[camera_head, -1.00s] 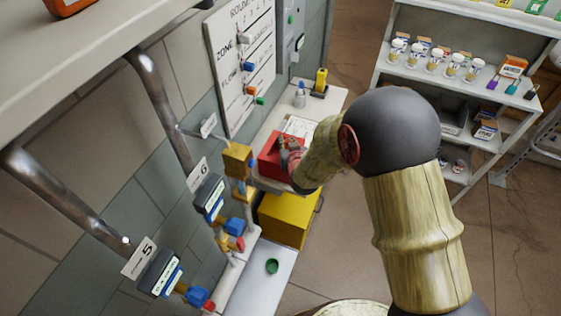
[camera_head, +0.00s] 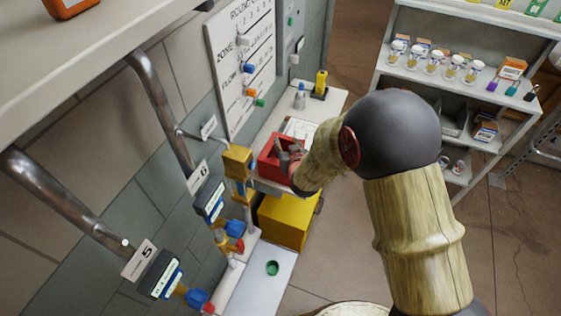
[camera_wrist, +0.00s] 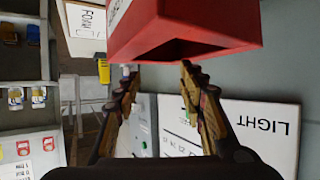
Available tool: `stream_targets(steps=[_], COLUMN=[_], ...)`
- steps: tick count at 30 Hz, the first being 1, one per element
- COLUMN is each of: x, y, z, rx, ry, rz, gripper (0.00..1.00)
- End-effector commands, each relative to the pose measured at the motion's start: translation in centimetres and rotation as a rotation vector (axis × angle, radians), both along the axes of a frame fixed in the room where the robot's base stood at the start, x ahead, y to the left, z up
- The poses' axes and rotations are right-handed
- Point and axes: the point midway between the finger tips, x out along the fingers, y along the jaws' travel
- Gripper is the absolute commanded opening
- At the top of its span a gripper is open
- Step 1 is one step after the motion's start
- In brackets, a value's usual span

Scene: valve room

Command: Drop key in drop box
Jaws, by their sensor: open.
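The red drop box (camera_head: 267,160) stands on a white ledge by the wall, and its dark open top shows. In the wrist view the red box (camera_wrist: 195,22) fills the upper middle, with a dark opening facing my fingers. My gripper (camera_head: 289,156) is at the box's opening, seen from behind my arm. In the wrist view my gripper (camera_wrist: 158,72) has its two fingers spread apart, tips just at the box's near edge. No key can be made out between the fingers or in the dark opening.
A yellow box (camera_head: 285,220) sits below the ledge. Pipes with blue-handled valves (camera_head: 197,298) line the wall at left. A white board (camera_head: 240,70) hangs above. A shelf with jars (camera_head: 435,65) stands at right, with open floor between.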

Motion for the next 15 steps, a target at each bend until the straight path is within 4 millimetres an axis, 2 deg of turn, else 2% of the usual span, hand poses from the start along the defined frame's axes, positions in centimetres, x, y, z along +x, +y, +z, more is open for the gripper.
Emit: stream_targets(steps=[5,15], x=[-1.6,-6.8], y=[-0.3,-1.4], z=[0.9,3.5], rx=[0.000,0.001], ry=[-0.001,-0.002], rz=[0.000,0.001], gripper=[0.40,0.40])
